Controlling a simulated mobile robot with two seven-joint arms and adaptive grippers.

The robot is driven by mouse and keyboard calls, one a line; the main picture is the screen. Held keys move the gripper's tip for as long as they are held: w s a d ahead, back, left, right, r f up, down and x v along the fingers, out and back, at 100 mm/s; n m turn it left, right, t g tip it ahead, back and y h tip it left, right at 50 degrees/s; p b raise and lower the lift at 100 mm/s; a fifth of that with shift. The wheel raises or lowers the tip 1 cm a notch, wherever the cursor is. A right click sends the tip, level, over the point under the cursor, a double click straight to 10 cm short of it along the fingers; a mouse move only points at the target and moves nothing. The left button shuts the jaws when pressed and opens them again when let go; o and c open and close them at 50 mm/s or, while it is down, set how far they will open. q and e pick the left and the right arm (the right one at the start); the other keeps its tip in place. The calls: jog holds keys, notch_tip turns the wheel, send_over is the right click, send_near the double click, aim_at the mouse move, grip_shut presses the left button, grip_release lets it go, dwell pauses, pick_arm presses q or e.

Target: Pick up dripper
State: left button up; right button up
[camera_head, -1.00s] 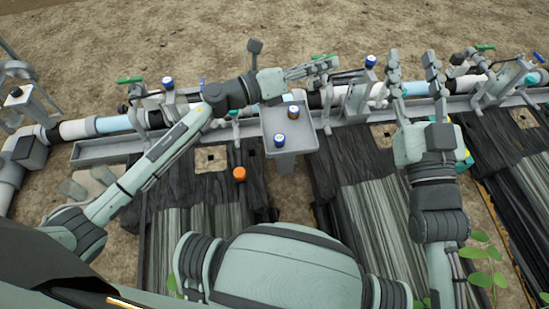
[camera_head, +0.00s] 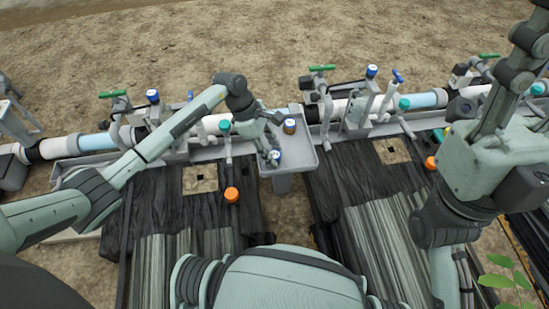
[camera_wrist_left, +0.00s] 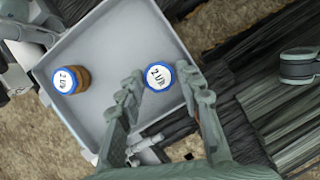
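Two drippers with white, blue-rimmed tops sit on a grey tray (camera_head: 303,170). The nearer dripper (camera_head: 275,157) shows a "2 L/h" label in the left wrist view (camera_wrist_left: 159,76). The other dripper (camera_head: 290,126) has a brown body and also shows in the left wrist view (camera_wrist_left: 68,80). My left gripper (camera_head: 268,148) is over the tray at the nearer dripper. In the left wrist view its fingers (camera_wrist_left: 160,84) are apart, with that dripper showing between the fingertips; contact cannot be told.
A pipe line with green-handled valves (camera_head: 322,68) and blue-capped fittings (camera_head: 372,71) runs behind the tray. Black sheeting (camera_head: 180,215) lies on both sides. Orange caps (camera_head: 232,194) stand on it. Bare soil is behind the pipes.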

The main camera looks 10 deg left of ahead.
pick_arm(q)
jog(key=shift+x, duration=0.8)
jog(key=shift+c, duration=0.4)
jog(key=c, duration=0.4)
jog(key=shift+r, duration=0.15)
